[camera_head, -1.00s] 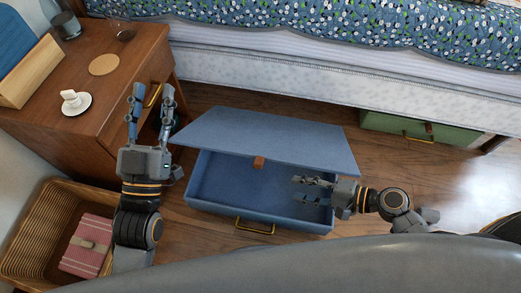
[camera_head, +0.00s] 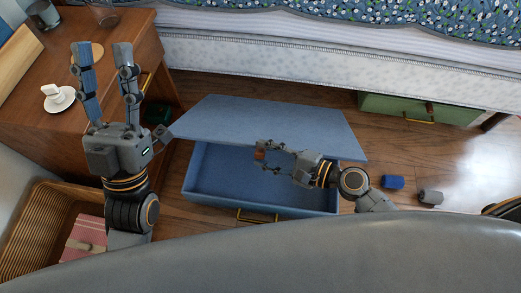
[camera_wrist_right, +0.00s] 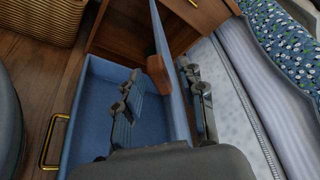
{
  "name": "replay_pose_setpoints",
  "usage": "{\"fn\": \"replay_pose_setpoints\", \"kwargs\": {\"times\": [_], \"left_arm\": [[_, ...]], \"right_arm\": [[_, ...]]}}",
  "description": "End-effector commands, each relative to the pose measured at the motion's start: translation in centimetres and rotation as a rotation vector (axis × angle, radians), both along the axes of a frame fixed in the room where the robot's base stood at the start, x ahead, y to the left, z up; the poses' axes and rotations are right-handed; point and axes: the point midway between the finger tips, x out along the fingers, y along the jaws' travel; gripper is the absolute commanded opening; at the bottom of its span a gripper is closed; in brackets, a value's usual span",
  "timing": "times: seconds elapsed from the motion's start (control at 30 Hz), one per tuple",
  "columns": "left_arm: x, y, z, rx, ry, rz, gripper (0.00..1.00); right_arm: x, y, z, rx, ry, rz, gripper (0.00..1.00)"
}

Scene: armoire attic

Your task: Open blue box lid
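The blue box (camera_head: 200,190) sits on the floor in the head view, with a brass handle (camera_head: 257,215) on its front. Its blue lid (camera_head: 265,120) is raised and slanted, leaving the front part of the box open; the inside looks empty. A brown tab (camera_head: 260,151) is at the lid's front edge. My right gripper (camera_head: 264,157) is at this edge by the tab. In the right wrist view the lid edge (camera_wrist_right: 168,50) stands between its two spread fingers (camera_wrist_right: 165,90). My left gripper (camera_head: 101,55) is open and empty, above the wooden nightstand.
The wooden nightstand (camera_head: 135,60) carries a white saucer (camera_head: 60,105). A wicker basket (camera_head: 35,215) is at lower left. The bed (camera_head: 330,60) runs behind the box, with a green drawer (camera_head: 385,106) under it. Small blue and grey shapes show right of my right arm, unclear.

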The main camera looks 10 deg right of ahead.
Motion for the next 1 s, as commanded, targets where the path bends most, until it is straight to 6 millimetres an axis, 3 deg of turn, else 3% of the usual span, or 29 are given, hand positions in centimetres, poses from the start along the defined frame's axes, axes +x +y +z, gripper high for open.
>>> {"fn": "replay_pose_setpoints", "kwargs": {"times": [0.2, 0.47, 0.5, 0.7, 1.0], "left_arm": [[0.08, -0.02, -0.04, 0.001, 0.005, 0.0, 0.4], [0.11, -0.02, -0.08, 0.002, 0.008, 0.0, 0.4], [0.11, -0.02, -0.08, 0.002, 0.008, 0.0, 0.4], [0.11, -0.02, -0.09, 0.002, 0.008, 0.0, 0.4], [0.12, -0.02, -0.05, 0.003, 0.008, 0.001, 0.4]], "right_arm": [[1.0, 1.34, -0.38, -0.001, -0.001, 0.0, 0.4], [1.04, 1.47, -0.47, -0.001, 0.001, 0.001, 0.4], [1.04, 1.46, -0.47, -0.001, 0.001, 0.001, 0.38], [1.03, 1.44, -0.45, -0.001, 0.001, 0.001, 0.0], [1.06, 1.43, -0.39, -0.001, 0.001, 0.001, 0.0]]}}
